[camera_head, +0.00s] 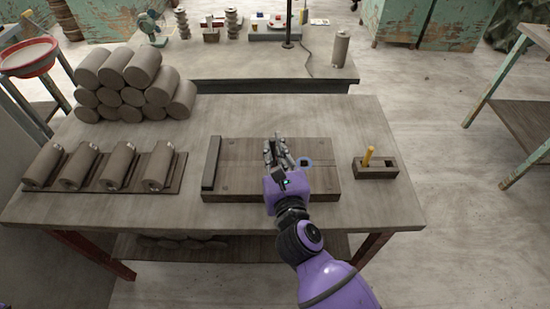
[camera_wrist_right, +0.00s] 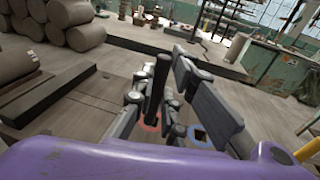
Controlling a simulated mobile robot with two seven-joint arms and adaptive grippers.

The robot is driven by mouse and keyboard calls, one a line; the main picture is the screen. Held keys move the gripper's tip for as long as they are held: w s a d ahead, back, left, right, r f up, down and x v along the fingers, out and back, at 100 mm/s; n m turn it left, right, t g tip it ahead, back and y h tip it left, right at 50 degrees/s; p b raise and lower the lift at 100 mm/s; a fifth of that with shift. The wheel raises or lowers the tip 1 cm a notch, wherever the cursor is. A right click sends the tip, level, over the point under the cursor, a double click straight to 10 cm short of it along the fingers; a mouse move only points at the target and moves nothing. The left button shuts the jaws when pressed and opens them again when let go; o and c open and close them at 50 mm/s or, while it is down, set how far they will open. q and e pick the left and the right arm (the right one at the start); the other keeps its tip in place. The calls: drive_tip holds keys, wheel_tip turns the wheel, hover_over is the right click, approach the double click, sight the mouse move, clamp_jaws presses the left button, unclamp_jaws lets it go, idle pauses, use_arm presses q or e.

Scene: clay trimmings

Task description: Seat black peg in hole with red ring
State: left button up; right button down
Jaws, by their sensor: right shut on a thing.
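My right gripper (camera_head: 277,145) is over the wooden board (camera_head: 325,188) in the head view. In the right wrist view, its fingers (camera_wrist_right: 155,98) are shut on the black peg (camera_wrist_right: 158,80), which stands roughly upright between them. The red ring (camera_wrist_right: 151,127) shows on the board by the peg's lower end, partly hidden by the fingers. I cannot tell whether the peg's tip is in the hole or above it. In the head view the gripper hides the red ring. My left gripper is not in view.
A blue ring (camera_head: 305,162) marks another hole just right of the gripper. A small holder (camera_head: 377,173) with a yellow peg (camera_head: 369,155) stands right of the board. A dark bar (camera_head: 211,163) lies on the board's left end. Clay rolls (camera_head: 125,165) lie at left.

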drive_tip(key=shift+w+f, duration=0.7)
drive_tip(key=shift+f, duration=0.2)
drive_tip(key=f, duration=0.1)
drive_tip(key=f+b, duration=0.1)
drive_tip(key=f, duration=0.1)
drive_tip(key=shift+w+d+f+b, duration=0.15)
drive_tip(key=shift+w+f+b, duration=0.1)
drive_tip(key=shift+f+b, duration=0.15)
drive_tip(key=shift+r, duration=0.15)
drive_tip(key=shift+f, duration=0.25)
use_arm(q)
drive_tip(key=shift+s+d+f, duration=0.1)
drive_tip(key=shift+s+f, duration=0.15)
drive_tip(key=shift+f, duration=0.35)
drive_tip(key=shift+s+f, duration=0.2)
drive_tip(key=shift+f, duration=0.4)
use_arm(e)
drive_tip(key=c, duration=1.8)
unclamp_jaws()
drive_tip(key=shift+o, duration=0.2)
